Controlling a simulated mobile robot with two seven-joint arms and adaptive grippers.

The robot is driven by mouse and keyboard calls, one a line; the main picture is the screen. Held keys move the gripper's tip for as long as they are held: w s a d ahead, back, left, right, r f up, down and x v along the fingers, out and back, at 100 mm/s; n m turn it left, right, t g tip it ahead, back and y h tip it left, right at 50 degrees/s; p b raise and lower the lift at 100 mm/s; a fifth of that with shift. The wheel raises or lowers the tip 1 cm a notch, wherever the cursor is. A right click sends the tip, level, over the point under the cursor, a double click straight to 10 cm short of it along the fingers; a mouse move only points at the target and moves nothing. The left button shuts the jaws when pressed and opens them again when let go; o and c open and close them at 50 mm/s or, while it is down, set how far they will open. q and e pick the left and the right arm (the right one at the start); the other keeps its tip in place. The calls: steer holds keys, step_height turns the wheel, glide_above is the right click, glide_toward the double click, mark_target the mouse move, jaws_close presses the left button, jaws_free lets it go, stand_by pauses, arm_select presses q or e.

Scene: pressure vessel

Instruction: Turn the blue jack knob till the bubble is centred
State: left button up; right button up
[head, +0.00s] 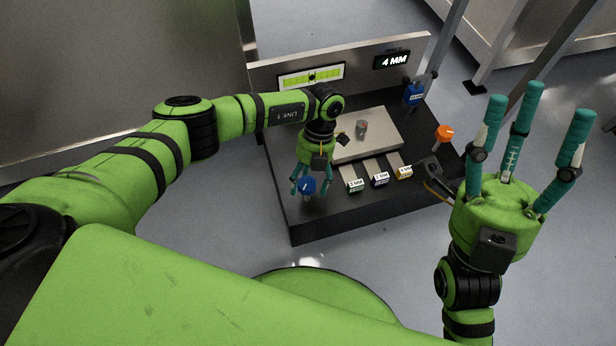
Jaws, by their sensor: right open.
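The blue jack knob (307,185) sits at the front left of the black base. My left gripper (308,186) points down over it, with teal fingers around the knob; I cannot tell whether they press on it. The level (296,80) is a yellow-green strip in a white frame on the upright back panel. A small dark mark shows near its middle; the bubble's exact edges are too small to read. My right gripper (520,140) is open and empty, its fingers pointing up at the right, apart from the base.
A display (392,59) reads 4 MM. A pale plate (378,128) carries a small grey cylinder (362,127). Several labelled tabs (379,180) lie in front of it. An orange knob (443,132) and a blue block (413,94) stand at the base's right side.

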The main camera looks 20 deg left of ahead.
arm_select(q)
steer(key=shift+w+r, duration=0.1)
steer(key=shift+w, duration=0.05)
steer(key=shift+w+r, duration=0.2)
steer(key=shift+r, duration=0.1)
steer(key=v, duration=1.1)
steer(key=shift+s+r, duration=0.1)
